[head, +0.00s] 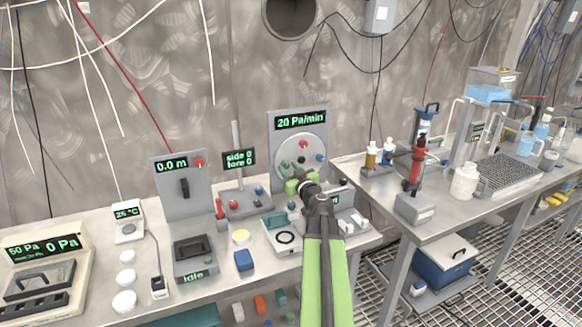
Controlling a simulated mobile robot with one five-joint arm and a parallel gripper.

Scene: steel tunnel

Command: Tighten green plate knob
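The round grey plate (302,150) is fixed to an upright steel panel under a display reading "20 Pa/min". A red knob (304,143) is at its upper middle and a blue knob (320,158) at its right. A small green knob (284,167) shows at its lower left, just above my gripper. My gripper (293,184), with lime-green parts, is in front of the plate's lower edge. It covers that part of the plate. I cannot tell whether it touches the green knob, or whether its fingers are open or shut.
Left of the plate stand a "side 0 fore 0" display (239,159) and a "0.0 m" panel (183,185). A teal-topped device (283,234) sits below my gripper. A second bench with a red and blue column (417,160) is at the right, past a gap.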

